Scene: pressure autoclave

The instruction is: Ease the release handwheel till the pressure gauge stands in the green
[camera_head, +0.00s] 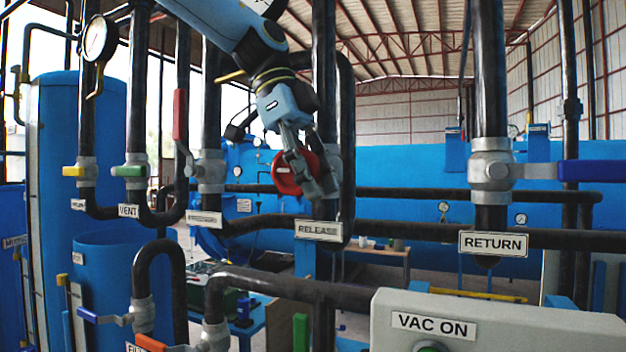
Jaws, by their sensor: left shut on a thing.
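The red release handwheel (287,180) sits on the dark vertical pipe above the RELEASE label (319,230). My left gripper (311,178) comes down from the upper left and is shut on the handwheel, its fingers hiding part of the rim. A large round pressure gauge (99,38) hangs at the upper left, seen at a steep slant. Its needle and any green band are too small and tilted to read. My right gripper is not in view.
A red lever (180,114) and a VENT valve with a green handle (128,171) stand left of the handwheel. A RETURN valve with a blue lever (594,171) is at the right. A grey VAC ON box (500,322) fills the lower right. Dark pipes surround the handwheel.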

